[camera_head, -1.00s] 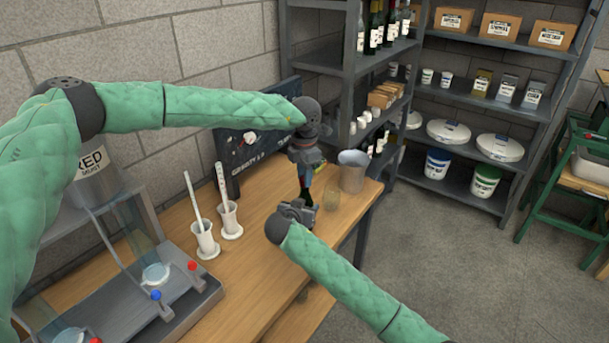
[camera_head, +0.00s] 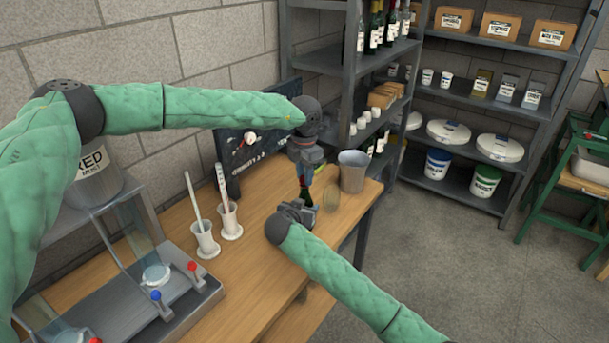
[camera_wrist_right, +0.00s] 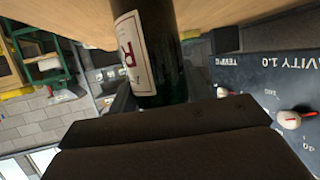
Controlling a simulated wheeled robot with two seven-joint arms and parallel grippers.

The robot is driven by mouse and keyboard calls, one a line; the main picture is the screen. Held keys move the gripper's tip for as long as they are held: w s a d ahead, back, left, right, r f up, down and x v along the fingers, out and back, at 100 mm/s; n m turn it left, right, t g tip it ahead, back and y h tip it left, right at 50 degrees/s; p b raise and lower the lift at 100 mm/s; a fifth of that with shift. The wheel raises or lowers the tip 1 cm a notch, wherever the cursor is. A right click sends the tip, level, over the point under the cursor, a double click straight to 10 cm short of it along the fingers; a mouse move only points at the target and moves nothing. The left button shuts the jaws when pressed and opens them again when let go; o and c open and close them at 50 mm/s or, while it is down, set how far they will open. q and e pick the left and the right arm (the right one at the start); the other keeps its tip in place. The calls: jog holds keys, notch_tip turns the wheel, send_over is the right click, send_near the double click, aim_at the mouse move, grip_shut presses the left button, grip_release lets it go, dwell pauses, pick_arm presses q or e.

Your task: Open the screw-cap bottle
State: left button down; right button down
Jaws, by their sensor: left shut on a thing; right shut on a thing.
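The dark green bottle (camera_wrist_right: 168,60) with a white label fills the top middle of the right wrist view. In the head view only a narrow part of the bottle (camera_head: 304,190) shows between my two grippers. My right gripper (camera_head: 302,208) is shut around the bottle's body, low over the table. My left gripper (camera_head: 306,172) is directly above, pointing down and shut on the bottle's top. The screw cap is hidden by the left fingers, so its state on the neck cannot be seen.
A metal jug (camera_head: 353,172) and a glass (camera_head: 332,196) stand close right of the grippers on the wooden table (camera_head: 262,262). Two white cylinders (camera_head: 206,240) stand to the left, near a bottling device (camera_head: 185,310). A dark board (camera_head: 243,160) leans behind.

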pick_arm(q)
jog(key=shift+r, duration=0.3)
jog(key=shift+r, duration=0.35)
jog(key=shift+r, duration=0.35)
jog(key=shift+r, duration=1.95)
pick_arm(e)
jog(key=c, duration=0.6)
grip_release()
